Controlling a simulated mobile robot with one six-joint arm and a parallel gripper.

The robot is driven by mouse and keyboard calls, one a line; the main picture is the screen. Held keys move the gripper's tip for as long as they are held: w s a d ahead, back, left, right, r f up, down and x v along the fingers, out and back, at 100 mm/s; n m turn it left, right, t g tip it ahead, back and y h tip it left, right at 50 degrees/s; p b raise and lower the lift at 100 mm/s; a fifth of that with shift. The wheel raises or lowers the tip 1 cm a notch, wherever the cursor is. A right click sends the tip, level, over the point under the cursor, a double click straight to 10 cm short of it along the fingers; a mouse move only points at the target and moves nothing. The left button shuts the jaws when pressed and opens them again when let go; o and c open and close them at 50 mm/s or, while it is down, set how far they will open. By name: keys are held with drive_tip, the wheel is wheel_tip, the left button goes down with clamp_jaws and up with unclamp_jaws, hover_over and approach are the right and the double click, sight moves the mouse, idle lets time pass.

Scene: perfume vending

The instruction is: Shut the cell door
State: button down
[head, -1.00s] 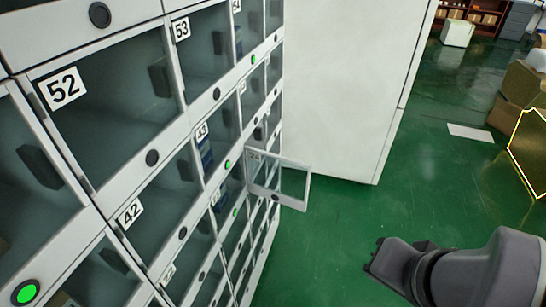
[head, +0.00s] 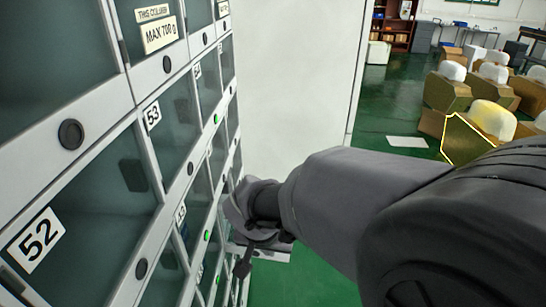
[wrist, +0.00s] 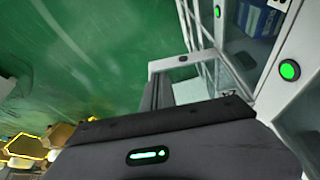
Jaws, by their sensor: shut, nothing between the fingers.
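The open cell door (head: 270,254) is a clear pane in a light frame, sticking out from the locker wall. My arm hides most of it in the head view. In the wrist view its frame (wrist: 180,62) shows just beyond the gripper body, swung out from the cells on the right. My gripper (head: 243,264) is shut and empty, pointing down by the door in the head view. I cannot tell whether it touches the door. The door's cell opening is mostly hidden.
The locker wall (head: 150,215) of numbered glass doors fills the left, with round buttons, some lit green. A blue box (wrist: 258,18) sits in a cell. A white panel (head: 290,80) stands behind. Boxes (head: 447,92) stand right; green floor (head: 300,285) is open below.

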drive_tip(key=w+d+f+b, duration=0.1)
drive_tip(key=w+f+b, duration=0.1)
drive_tip(key=w+f, duration=0.4)
drive_tip(key=shift+w+f, duration=0.3)
